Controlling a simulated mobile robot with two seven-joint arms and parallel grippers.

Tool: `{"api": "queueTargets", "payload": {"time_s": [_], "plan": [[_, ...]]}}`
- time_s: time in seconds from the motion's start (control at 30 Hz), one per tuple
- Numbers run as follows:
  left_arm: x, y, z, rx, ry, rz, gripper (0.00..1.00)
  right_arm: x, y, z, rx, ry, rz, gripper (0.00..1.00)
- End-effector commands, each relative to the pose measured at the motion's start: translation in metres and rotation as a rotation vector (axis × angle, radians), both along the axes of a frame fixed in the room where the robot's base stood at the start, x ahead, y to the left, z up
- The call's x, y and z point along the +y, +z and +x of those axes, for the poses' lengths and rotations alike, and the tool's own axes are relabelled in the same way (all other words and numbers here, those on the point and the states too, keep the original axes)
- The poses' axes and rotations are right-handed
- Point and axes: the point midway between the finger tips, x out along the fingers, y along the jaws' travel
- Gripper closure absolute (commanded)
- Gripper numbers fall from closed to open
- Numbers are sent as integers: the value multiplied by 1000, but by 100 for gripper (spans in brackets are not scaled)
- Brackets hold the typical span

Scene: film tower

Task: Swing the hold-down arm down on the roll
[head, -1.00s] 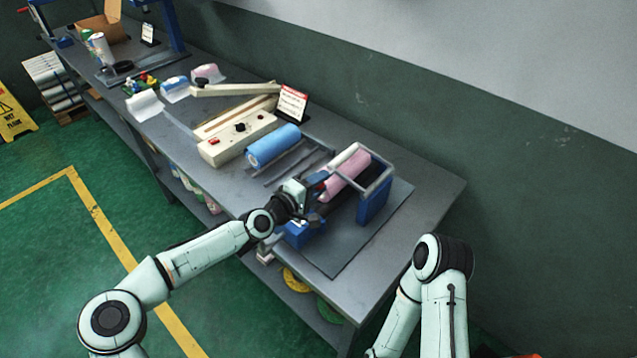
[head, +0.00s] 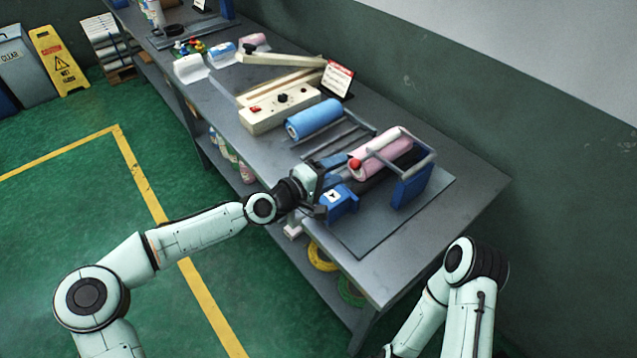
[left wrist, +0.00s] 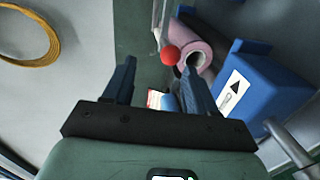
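The pink roll (head: 382,152) lies in a blue-ended stand at the right end of the bench. The hold-down arm is a grey bar frame (head: 418,144) with a red knob (head: 354,163). The knob is at the roll's near left end, and the bars cross over the roll; I cannot tell whether they touch it. The left wrist view shows the knob (left wrist: 169,54) beside the roll's open end (left wrist: 197,60). My left gripper (head: 318,192) is open and empty, left of the knob and apart from it; its fingers (left wrist: 157,70) are spread. My right gripper is out of view.
A blue roll (head: 315,119) and a cream sealer (head: 280,106) are further left. The grey bench top (head: 375,278) is clear at the front right.

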Motion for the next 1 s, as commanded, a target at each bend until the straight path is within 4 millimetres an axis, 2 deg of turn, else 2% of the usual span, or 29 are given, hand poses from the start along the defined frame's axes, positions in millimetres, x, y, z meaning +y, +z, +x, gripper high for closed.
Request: {"api": "queueTargets", "payload": {"time_s": [0.03, 0.1, 0.33, 1.0], "plan": [[12, -2, -7, 1, 3, 3, 43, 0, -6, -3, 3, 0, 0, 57], [22, 1, -14, 3, 2, 2, 43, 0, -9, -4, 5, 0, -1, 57], [43, 8, -29, 2, 0, 0, 43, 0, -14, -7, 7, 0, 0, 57], [46, 9, -32, 2, -2, 0, 43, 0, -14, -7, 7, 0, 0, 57]]}}
